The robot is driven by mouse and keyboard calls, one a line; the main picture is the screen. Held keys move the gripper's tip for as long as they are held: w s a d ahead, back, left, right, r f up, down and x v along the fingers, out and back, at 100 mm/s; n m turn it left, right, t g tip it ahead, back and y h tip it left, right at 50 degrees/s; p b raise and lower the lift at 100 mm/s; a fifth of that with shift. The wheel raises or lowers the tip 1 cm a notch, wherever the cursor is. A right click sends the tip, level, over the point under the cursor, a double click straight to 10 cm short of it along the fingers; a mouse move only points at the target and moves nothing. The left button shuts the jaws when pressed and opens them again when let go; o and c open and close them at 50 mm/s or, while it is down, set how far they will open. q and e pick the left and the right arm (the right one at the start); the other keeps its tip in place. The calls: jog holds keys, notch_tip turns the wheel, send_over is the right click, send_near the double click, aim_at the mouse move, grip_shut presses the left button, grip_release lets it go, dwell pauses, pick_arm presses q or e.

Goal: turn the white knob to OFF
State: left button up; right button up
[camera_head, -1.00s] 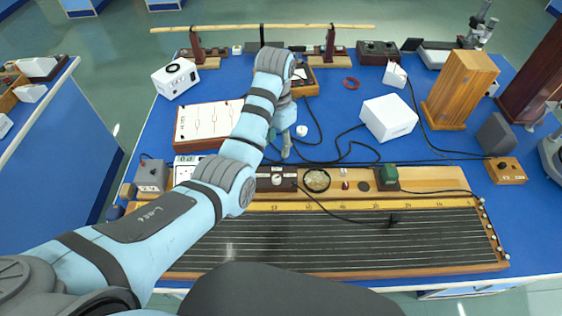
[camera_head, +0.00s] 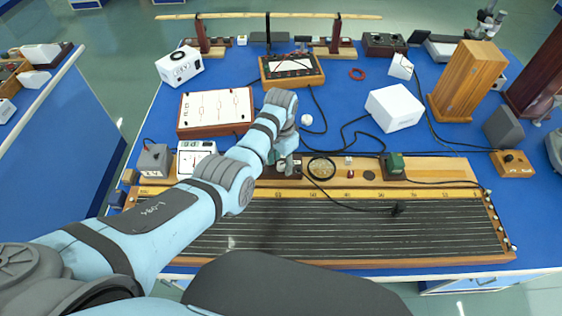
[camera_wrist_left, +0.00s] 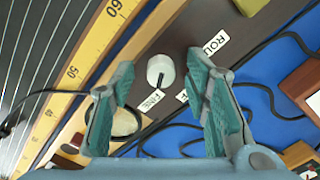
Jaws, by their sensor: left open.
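The white knob (camera_wrist_left: 160,70) stands on a dark switch box (camera_wrist_left: 152,40) in the left wrist view. A dark pointer mark on it points down the picture, towards the FINE label (camera_wrist_left: 151,101). A label partly hidden by a finger, ending in F (camera_wrist_left: 182,96), lies to its right, and a cut-off ROU label (camera_wrist_left: 215,44) is at upper right. My left gripper (camera_head: 285,163) is open over the dark box in the head view, hiding most of it. In the wrist view the knob shows between the fingertips; contact cannot be told. My right gripper is not seen.
A long wire board (camera_head: 330,226) lies in front of the box. A round coil dish (camera_head: 321,168) and a green block (camera_head: 393,164) stand to the right. Black cables cross the blue table. A white-topped circuit panel (camera_head: 215,109) lies behind my arm.

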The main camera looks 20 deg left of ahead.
pick_arm(q)
jog(key=shift+r, duration=0.1)
jog(key=shift+w, duration=0.1)
grip_shut()
